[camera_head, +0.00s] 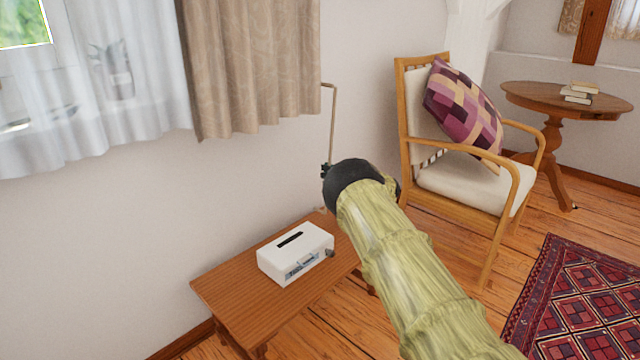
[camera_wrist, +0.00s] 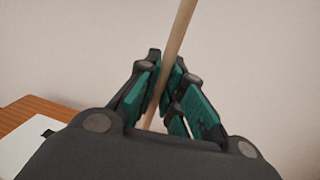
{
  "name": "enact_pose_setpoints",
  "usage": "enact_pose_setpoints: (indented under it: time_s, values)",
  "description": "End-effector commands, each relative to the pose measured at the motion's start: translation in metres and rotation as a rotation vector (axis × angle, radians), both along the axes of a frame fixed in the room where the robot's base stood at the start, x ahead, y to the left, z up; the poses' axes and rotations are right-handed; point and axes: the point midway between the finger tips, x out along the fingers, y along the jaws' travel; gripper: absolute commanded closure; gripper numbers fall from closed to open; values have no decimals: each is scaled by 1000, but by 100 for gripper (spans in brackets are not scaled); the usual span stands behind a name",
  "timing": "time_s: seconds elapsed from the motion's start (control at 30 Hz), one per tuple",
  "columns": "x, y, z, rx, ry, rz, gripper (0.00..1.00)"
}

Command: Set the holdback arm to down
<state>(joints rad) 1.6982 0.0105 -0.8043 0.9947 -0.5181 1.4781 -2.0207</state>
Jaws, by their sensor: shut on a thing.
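The holdback arm (camera_head: 333,120) is a thin tan rod beside the right edge of the beige curtain. Its top bends toward the curtain at the wall, and its long part hangs down along the wall. In the wrist view the rod (camera_wrist: 180,38) runs slightly tilted between my gripper's fingers. My gripper (camera_wrist: 168,92) has teal-padded fingers closed around the rod. In the head view my gripper (camera_head: 327,171) is at the rod's lower part, mostly hidden behind my dark wrist.
A small wooden table (camera_head: 232,287) stands below, bearing a white cash box (camera_head: 295,254). A wooden armchair (camera_head: 470,187) with a patterned cushion stands to the right. A beige curtain (camera_head: 250,65) hangs at the upper left. A round table (camera_head: 565,101) is farther back.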

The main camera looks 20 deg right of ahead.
Motion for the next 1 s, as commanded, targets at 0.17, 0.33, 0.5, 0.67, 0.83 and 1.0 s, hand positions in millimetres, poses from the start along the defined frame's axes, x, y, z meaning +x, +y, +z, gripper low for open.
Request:
enact_pose_setpoints:
  time_s: [0.17,0.33,0.5,0.67,0.83,1.0]
  values:
    - [5,-19,-6,-54,-23,-3,100]
    - [8,-27,-5,-83,-38,-3,100]
    - [9,-32,-3,-95,-45,-4,100]
    - [9,-34,-2,-97,-46,-7,100]
    - [9,-35,-1,-97,-47,-10,100]
    - [9,-35,0,-96,-48,-8,68]
